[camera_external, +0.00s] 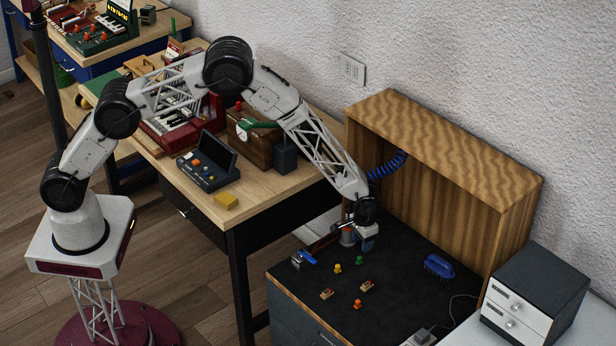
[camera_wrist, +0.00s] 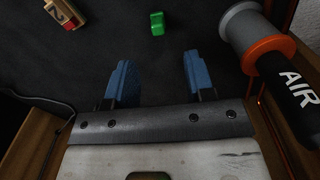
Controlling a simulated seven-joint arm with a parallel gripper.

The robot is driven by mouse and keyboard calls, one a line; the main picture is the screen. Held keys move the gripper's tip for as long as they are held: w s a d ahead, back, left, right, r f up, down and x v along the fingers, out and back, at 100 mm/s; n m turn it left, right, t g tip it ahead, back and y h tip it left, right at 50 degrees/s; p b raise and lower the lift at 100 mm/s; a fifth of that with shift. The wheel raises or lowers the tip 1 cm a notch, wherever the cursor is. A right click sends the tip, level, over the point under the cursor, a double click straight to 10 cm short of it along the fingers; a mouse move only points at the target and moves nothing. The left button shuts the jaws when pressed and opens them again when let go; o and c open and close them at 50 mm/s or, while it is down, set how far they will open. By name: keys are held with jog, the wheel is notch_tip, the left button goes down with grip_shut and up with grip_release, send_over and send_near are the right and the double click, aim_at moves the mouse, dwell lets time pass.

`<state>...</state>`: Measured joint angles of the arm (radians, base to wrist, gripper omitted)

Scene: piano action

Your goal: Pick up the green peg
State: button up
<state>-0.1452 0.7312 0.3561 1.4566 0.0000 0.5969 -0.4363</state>
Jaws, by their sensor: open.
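An orange and grey cylinder with a black "AIR" tube (camera_wrist: 275,55) stands close right of my fingers in the wrist view. A yellow peg (camera_external: 338,268), an orange peg (camera_external: 357,304), wooden blocks (camera_external: 367,286) and a blue brush (camera_external: 438,266) sit on the worktop (camera_external: 395,315). A wooden hood (camera_external: 450,150) rises behind.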

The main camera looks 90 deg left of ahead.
aim_at(361, 257)
jog(key=shift+f, duration=1.25)
jog(key=shift+s+d+f, duration=0.15)
jog(key=shift+f, duration=2.45)
grip_shut()
